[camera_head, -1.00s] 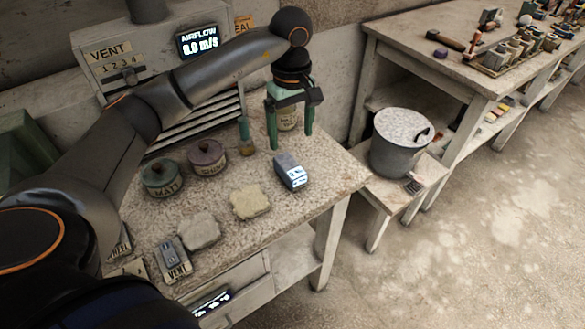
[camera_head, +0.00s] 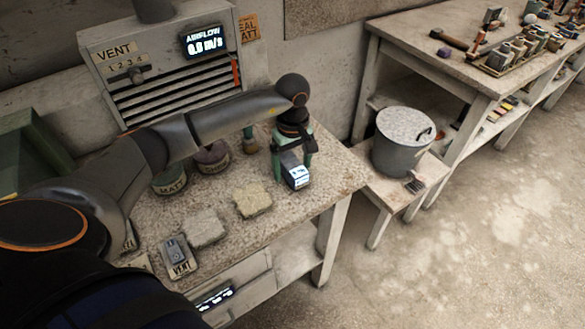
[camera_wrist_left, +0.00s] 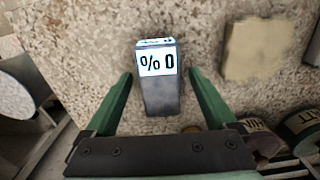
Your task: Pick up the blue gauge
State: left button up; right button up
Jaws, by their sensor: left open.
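The blue gauge (camera_head: 296,176) is a small blue-grey box with a lit white display, lying on the speckled bench top near its right edge. In the left wrist view the gauge (camera_wrist_left: 159,78) shows "% 0" on its display. My left gripper (camera_head: 293,172) is directly over it, with green fingers pointing down. In the wrist view the open fingers (camera_wrist_left: 160,82) lie one on each side of the gauge, with a gap on both sides. My right gripper is not in view.
Two lidded jars, one green (camera_head: 170,181) and one purple (camera_head: 212,157), stand to the left, partly behind my arm. Pale slabs (camera_head: 252,200) and a vent switch (camera_head: 178,256) lie nearer. A grey lidded bucket (camera_head: 402,142) stands on a low stand to the right.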

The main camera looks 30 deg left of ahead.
pick_arm(q)
jog(key=shift+f+b, duration=0.2)
jog(key=shift+b, duration=0.15)
dwell(0.4)
grip_shut()
dwell(0.9)
